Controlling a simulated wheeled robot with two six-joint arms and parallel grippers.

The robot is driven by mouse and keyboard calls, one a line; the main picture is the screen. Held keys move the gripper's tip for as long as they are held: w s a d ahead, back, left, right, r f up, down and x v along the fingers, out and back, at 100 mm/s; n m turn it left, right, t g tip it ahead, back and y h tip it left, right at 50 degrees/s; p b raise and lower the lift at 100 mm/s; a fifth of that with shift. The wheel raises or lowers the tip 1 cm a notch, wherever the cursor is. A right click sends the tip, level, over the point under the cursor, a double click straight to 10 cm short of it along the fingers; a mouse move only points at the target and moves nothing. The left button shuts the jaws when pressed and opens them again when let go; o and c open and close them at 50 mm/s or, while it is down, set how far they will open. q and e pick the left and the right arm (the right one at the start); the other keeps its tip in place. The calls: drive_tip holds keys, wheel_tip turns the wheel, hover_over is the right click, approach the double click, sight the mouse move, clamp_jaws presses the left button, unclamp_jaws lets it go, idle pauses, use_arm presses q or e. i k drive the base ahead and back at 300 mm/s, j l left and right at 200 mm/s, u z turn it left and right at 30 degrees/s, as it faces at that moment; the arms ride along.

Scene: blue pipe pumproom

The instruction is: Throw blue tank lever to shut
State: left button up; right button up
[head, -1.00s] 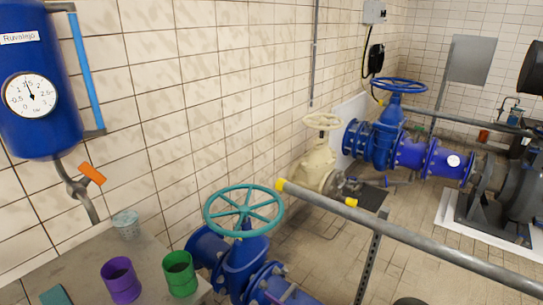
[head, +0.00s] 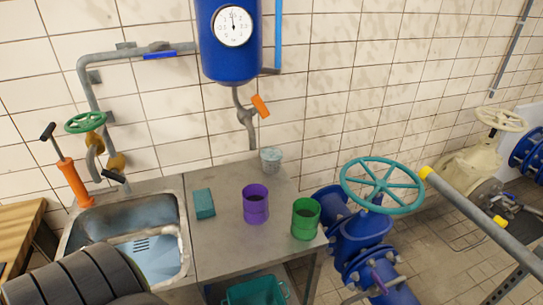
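The blue tank (head: 228,60) with a round white gauge (head: 233,26) hangs on the tiled wall at the top middle of the head view. A grey pipe (head: 247,124) comes down from its underside. The orange lever (head: 261,106) sits on this pipe's right side, tilted, with its lower end toward the right. From this picture I cannot tell whether the valve is open or shut. Neither of my grippers is in view.
Below stands a grey counter (head: 225,243) with a sink (head: 150,245), a teal sponge (head: 204,203), a purple mug (head: 256,204), a green mug (head: 305,218) and a glass (head: 270,160). A blue valve with a teal handwheel (head: 382,186) stands right of the counter.

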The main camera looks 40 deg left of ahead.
sight(161, 53)
drive_tip(key=u, duration=1.95)
